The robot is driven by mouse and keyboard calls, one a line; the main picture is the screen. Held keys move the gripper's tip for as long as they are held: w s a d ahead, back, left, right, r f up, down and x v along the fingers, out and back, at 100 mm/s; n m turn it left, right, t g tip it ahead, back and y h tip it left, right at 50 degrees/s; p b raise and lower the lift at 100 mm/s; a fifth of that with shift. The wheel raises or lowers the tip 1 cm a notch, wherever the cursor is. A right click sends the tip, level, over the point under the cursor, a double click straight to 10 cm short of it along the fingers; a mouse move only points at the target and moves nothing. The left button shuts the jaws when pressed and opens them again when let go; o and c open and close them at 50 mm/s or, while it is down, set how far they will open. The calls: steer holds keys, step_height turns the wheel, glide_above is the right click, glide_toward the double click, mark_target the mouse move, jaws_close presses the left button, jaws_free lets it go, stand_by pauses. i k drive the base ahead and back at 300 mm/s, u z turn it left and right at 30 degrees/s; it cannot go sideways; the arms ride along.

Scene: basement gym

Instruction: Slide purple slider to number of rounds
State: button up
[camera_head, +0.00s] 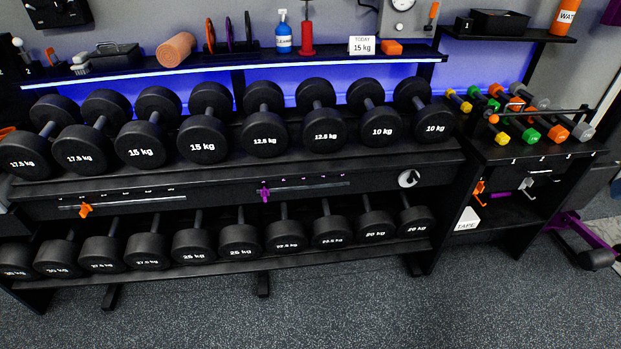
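The purple slider (264,194) sits on the dark front panel between the two dumbbell rows. It is at the left end of its horizontal track (310,186), under the leftmost of several small marks, which are too small to read. An orange slider (86,210) sits on a separate track (135,202) farther left on the same panel. A round white dial with a dark shape on it (409,178) is at the panel's right end. I cannot make out a number of rounds anywhere. My gripper is not in view.
Black dumbbells (205,135) fill the rack above and below the panel, and the upper ones overhang it. A "TODAY 15 kg" card (362,46) stands on the lit shelf. A side table (540,150) holds coloured small weights. The speckled floor (350,310) in front is clear.

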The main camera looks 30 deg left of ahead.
mark_target(265, 192)
steer(key=z, duration=0.3)
steer(key=k, duration=1.35)
steer(key=u, duration=1.5)
steer(key=i, duration=1)
steer(key=z, duration=0.05)
